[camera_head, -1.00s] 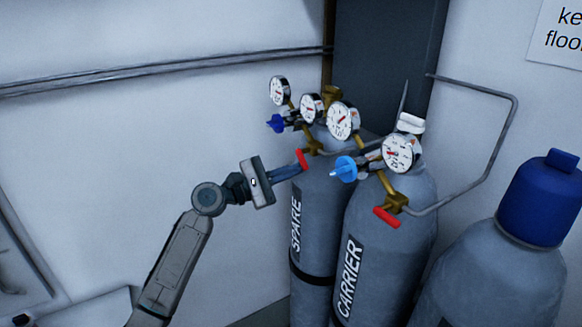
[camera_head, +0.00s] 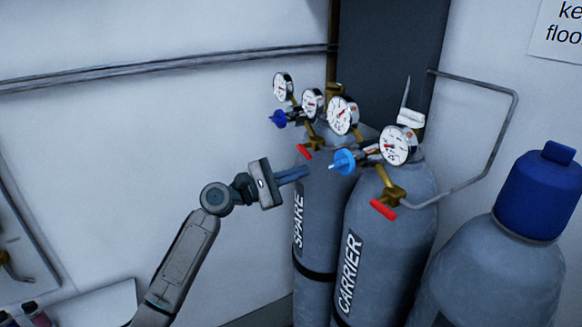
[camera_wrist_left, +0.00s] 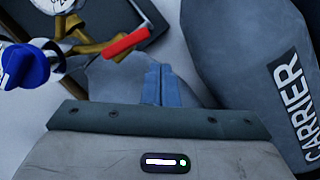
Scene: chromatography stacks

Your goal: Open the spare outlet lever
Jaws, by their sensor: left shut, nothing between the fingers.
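The spare cylinder (camera_head: 318,222) is grey and labelled SPARE. Its red outlet lever (camera_head: 304,152) sits on the brass outlet at the cylinder's top and slants down to the right. The lever also shows in the left wrist view (camera_wrist_left: 126,45), above and left of the fingertips. My left gripper (camera_head: 306,171) is shut and empty, its blue fingers together just below the lever. It shows in the left wrist view (camera_wrist_left: 162,68) with a visible gap between the fingertips and the lever. My right gripper is not in view.
The carrier cylinder (camera_head: 378,235) stands close on the right, with its own red lever (camera_head: 383,209) and light blue knob (camera_head: 342,161). The spare's dark blue knob (camera_head: 279,118) and gauges (camera_head: 342,115) sit above. Free room lies left, before the wall.

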